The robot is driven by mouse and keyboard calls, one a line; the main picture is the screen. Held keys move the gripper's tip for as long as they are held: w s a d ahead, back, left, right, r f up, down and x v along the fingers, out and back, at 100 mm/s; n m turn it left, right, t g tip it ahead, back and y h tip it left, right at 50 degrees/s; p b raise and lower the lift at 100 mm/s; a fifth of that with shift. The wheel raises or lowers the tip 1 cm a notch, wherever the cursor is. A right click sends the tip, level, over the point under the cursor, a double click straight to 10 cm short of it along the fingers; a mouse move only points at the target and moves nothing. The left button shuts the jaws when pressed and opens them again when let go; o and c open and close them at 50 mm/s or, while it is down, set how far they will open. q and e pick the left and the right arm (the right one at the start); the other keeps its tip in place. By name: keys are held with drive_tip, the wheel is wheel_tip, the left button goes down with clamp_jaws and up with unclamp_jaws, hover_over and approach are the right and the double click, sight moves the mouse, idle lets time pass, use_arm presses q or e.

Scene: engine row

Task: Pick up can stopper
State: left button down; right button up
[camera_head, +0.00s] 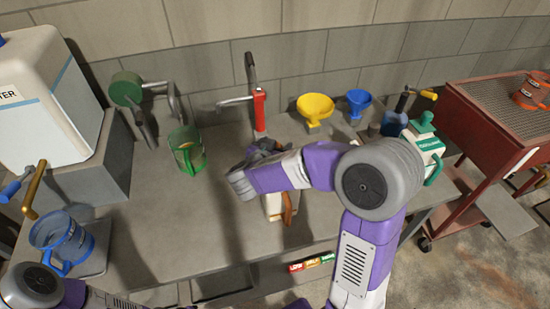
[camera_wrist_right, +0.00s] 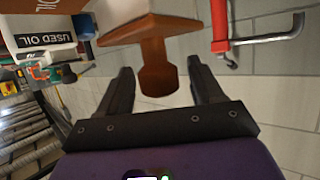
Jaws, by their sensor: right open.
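The can stopper appears to be the orange-brown piece with a broad plate and a narrower rounded tab (camera_wrist_right: 157,55) in the right wrist view. It lies ahead of and between the spread fingers of my right gripper (camera_wrist_right: 160,67); I see no finger closed on it. In the head view an orange-brown part (camera_head: 287,207) shows on a white can (camera_head: 271,208), below my right wrist. My right forearm hides much of the can there. My left gripper is out of view; only part of my left arm shows at bottom left.
A green jug (camera_head: 186,150), yellow funnel (camera_head: 314,107) and blue funnel (camera_head: 358,101) stand on the grey bench (camera_head: 170,225). A green-topped bottle (camera_head: 424,135) stands at right. The bench's left-middle part is clear.

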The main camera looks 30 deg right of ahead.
drive_tip(key=shift+x, duration=0.8)
drive_tip(key=shift+s, duration=0.1)
drive_tip(key=c, duration=1.1)
wheel_tip(320, 180, up, 10)
drive_tip(key=p, duration=0.3)
drive_tip(key=shift+p, duration=0.3)
